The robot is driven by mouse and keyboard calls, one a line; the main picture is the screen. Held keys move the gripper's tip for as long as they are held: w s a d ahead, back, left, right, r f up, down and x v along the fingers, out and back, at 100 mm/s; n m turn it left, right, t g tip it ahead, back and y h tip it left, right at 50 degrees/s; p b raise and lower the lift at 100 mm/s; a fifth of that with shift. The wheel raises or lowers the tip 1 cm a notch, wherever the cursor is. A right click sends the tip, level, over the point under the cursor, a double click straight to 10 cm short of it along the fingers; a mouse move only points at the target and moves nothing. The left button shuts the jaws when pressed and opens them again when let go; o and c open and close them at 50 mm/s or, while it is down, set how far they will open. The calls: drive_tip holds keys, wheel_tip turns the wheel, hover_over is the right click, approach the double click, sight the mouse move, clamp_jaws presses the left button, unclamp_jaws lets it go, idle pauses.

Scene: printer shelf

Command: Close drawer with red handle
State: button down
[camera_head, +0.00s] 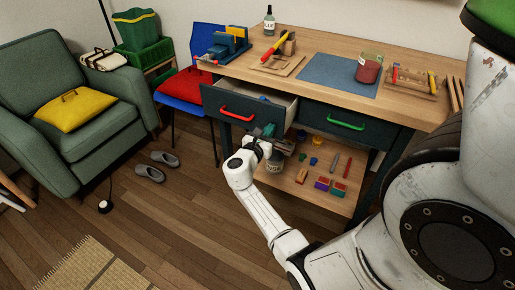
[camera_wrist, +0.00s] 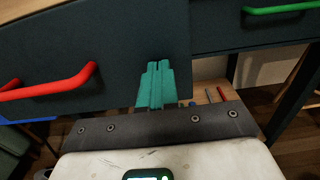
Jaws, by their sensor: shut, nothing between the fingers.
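The drawer with the red handle (camera_head: 216,102) is pulled partly out of the wooden desk, and part of its pale interior shows. Its red handle (camera_head: 238,115) is on the dark front; it also shows in the wrist view (camera_wrist: 48,86) at the left. My gripper (camera_head: 267,131) is in front of the desk, near the lower right part of the drawer front. In the wrist view, its teal fingers (camera_wrist: 156,84) are together and empty, to the right of the red handle and over the dark front. I cannot tell whether they touch it.
A shut drawer with a green handle (camera_head: 346,122) is to the right. The lower shelf (camera_head: 310,195) holds a can and several small coloured objects. A blue chair (camera_head: 190,118) with a red cushion stands left of the desk. Shoes (camera_head: 150,173) lie on the floor, with clear floor around them.

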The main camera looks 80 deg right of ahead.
drive_tip(key=b+x, duration=0.4)
drive_tip(key=x, duration=0.8)
drive_tip(key=shift+s+d+f+b, duration=0.15)
drive_tip(key=shift+d+b, duration=0.15)
drive_tip(key=shift+b, duration=0.1)
drive_tip(key=shift+s+d, duration=0.15)
drive_tip(key=shift+d, duration=0.45)
drive_tip(key=shift+r+b, duration=0.2)
drive_tip(key=shift+b, duration=0.1)
drive_tip(key=shift+d+r, duration=0.1)
